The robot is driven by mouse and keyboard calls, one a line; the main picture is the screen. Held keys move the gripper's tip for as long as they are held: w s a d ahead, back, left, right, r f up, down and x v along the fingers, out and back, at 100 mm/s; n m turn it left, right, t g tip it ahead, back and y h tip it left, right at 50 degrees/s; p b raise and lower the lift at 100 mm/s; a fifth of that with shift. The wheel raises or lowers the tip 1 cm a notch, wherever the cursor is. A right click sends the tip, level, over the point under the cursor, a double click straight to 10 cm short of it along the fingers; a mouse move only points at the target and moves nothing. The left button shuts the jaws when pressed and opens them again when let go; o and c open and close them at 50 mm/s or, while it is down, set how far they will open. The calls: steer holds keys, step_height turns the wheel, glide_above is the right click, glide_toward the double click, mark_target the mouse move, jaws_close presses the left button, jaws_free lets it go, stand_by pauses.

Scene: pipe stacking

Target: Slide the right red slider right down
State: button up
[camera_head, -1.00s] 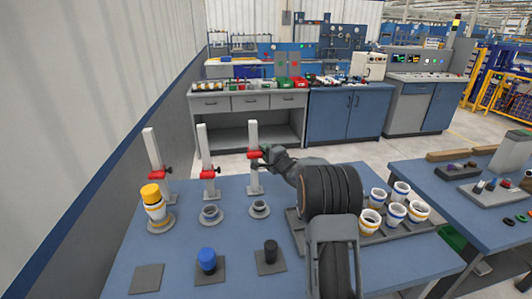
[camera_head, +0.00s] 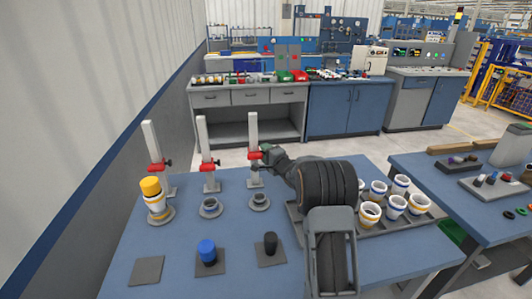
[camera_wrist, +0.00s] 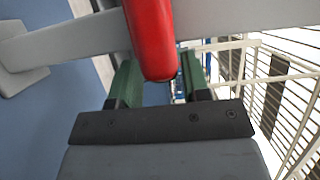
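The right red slider (camera_head: 253,156) sits partway up the right grey post (camera_head: 253,130), above the post's foot. My gripper (camera_head: 265,154) is at its right side in the head view. In the wrist view the slider's red bar (camera_wrist: 151,40) lies between my two green fingers (camera_wrist: 161,85), which are close on both sides, shut on it. The slider's right end is hidden by my gripper in the head view.
Two other posts with red sliders, middle (camera_head: 209,167) and left (camera_head: 157,167), stand to the left. Grey rings (camera_head: 210,207), a yellow-topped stack (camera_head: 154,200), a blue piece (camera_head: 207,251) and a black piece (camera_head: 270,243) stand in front. Cups (camera_head: 395,205) fill a tray at right.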

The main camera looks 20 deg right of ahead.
steer(key=shift+o, duration=0.8)
steer(key=shift+r, duration=0.1)
steer(key=s+d, duration=0.2)
steer(key=s, duration=1.1)
steer(key=shift+s+d, duration=0.3)
